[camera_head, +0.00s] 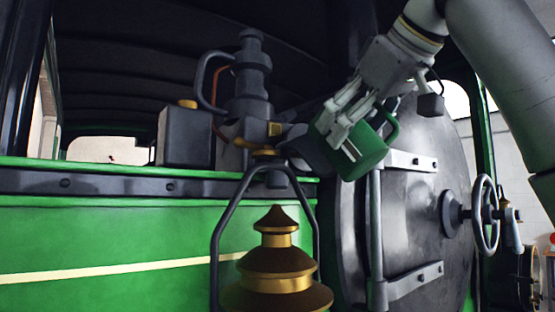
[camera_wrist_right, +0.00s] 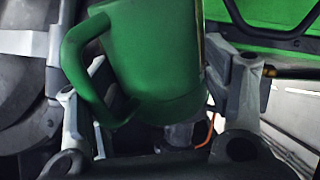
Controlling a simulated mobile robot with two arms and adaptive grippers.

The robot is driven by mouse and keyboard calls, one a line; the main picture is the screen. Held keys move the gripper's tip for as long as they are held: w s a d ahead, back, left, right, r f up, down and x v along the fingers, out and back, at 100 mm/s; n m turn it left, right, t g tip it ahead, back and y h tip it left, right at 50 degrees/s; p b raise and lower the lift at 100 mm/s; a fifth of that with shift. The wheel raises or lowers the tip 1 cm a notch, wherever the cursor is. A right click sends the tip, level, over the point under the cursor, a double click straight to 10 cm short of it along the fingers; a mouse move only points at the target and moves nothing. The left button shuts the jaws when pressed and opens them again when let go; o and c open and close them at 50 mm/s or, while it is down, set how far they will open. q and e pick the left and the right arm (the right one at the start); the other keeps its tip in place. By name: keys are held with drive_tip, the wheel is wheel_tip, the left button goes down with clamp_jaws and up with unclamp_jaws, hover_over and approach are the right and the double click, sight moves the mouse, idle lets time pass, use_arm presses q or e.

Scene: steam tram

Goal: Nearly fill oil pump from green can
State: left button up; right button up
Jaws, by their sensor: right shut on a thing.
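The green can (camera_head: 362,158) is held in my right gripper (camera_head: 350,122), right of centre in the head view. It is tilted, with a dark spout-like part (camera_head: 312,152) toward the left, close to brass fittings (camera_head: 262,150). The wrist view shows the can's green body (camera_wrist_right: 155,60) and loop handle (camera_wrist_right: 80,70) between my fingers. A grey box with a brass cap (camera_head: 184,136) and a dark upright fitting (camera_head: 248,85) stand on the green ledge; I cannot tell which is the oil pump. Any oil flow or level is hidden. My left gripper is not in view.
A brass-topped lamp (camera_head: 278,262) with a tall dark handle stands in front, below the fittings. The round dark smokebox door (camera_head: 425,200) with its handwheel (camera_head: 485,215) is to the right. A green side panel (camera_head: 110,240) fills the lower left.

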drive_tip(key=shift+r, duration=0.1)
idle(0.4)
drive_tip(key=shift+r, duration=0.3)
drive_tip(key=shift+a, duration=0.15)
idle(0.3)
idle(0.3)
idle(1.1)
drive_tip(key=shift+f+b, duration=0.35)
drive_tip(key=shift+b, duration=0.4)
idle(0.5)
